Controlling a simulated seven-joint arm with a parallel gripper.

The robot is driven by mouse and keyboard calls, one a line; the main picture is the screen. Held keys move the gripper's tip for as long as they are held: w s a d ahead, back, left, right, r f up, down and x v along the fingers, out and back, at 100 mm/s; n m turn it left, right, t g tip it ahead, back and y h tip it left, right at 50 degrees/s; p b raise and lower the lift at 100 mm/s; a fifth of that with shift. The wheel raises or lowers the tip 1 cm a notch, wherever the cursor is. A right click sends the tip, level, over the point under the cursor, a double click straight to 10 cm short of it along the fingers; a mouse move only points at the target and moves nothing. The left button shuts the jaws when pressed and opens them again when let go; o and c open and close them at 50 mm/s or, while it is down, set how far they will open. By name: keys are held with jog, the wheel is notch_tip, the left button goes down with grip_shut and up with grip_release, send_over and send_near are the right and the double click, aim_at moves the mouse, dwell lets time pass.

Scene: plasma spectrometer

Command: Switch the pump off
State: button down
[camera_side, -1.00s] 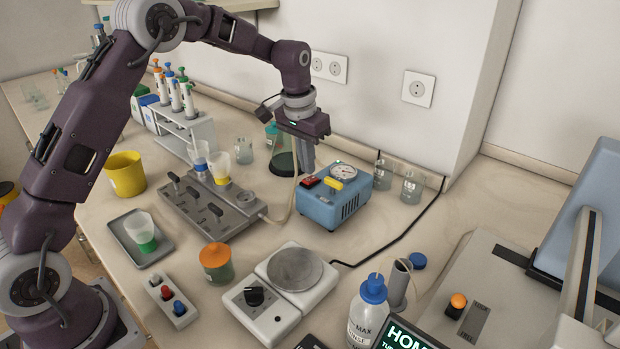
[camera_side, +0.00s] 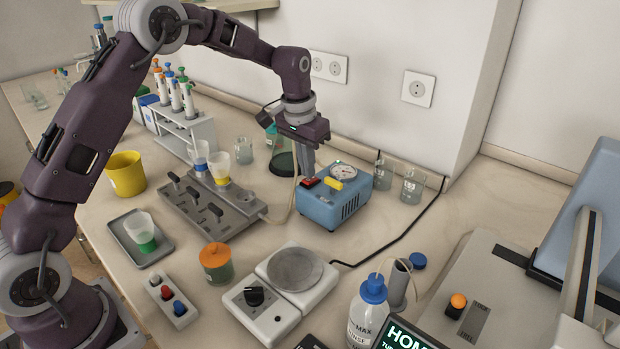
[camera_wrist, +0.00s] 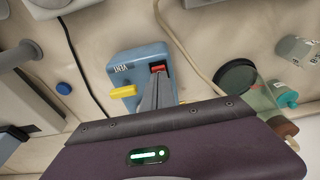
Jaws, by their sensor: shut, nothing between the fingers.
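The pump is a blue box (camera_side: 336,207) with a round gauge (camera_side: 343,171), a yellow lever (camera_side: 333,184) and a red rocker switch (camera_side: 310,183) on its top. A small green light shows near its back edge. My gripper (camera_side: 308,174) is shut and empty, pointing down with its fingertips at or just above the red switch. In the wrist view the shut fingers (camera_wrist: 158,78) reach the red switch (camera_wrist: 158,69) and hide part of it. The yellow lever (camera_wrist: 123,92) is beside them, next to a "VENT" label. I cannot tell whether the tips touch the switch.
A grey valve manifold (camera_side: 215,205) with cups stands left of the pump, joined by a pale tube. Glass jars (camera_side: 412,186) stand to the right. A hotplate (camera_side: 294,270) is in front, with a black cable running past the pump.

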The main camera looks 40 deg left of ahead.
aim_at(307, 181)
jog(key=shift+f, duration=0.5)
jog(key=shift+r, duration=3.5)
jog(key=s+d+r+t, duration=0.1)
jog(key=s+d+r, duration=0.1)
jog(key=s+r, duration=0.6)
jog(key=s+d+r+t, duration=0.1)
jog(key=s+r, duration=0.3)
jog(key=s, duration=0.7)
jog(key=s+d+f+t, duration=0.1)
jog(key=s+f, duration=0.1)
jog(key=s, duration=0.6)
jog(key=s+f, duration=0.2)
jog(key=s, duration=0.7)
jog(key=shift+s+d+f+t, duration=0.2)
jog(key=shift+d+t, duration=0.15)
jog(key=shift+t, duration=0.05)
